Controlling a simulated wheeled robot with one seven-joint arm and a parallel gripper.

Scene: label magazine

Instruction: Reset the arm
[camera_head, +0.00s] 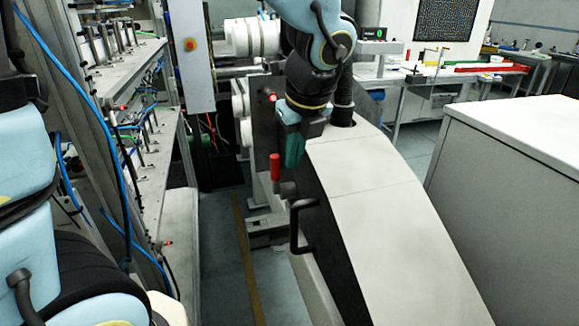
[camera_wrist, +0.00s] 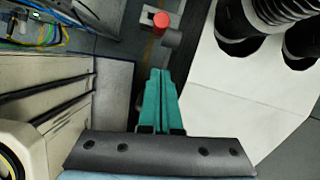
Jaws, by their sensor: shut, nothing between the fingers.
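My gripper (camera_head: 293,158) has teal fingers. In the head view it hangs beside the dark side of the curved white-topped machine (camera_head: 345,165), with its fingers pointing down. In the wrist view the teal fingers (camera_wrist: 160,72) lie together with nothing between them. A red-handled lever (camera_head: 275,167) stands just below and left of my gripper in the head view; its red knob (camera_wrist: 161,20) shows beyond the fingertips in the wrist view. I cannot tell how far apart they are.
A black handle (camera_head: 300,226) sticks out of the machine's side. A metal frame (camera_head: 177,215) with blue hoses stands at the left. White rolls (camera_head: 257,37) are behind my arm. A white cabinet (camera_head: 520,150) stands at the right. The floor aisle (camera_head: 225,270) is clear.

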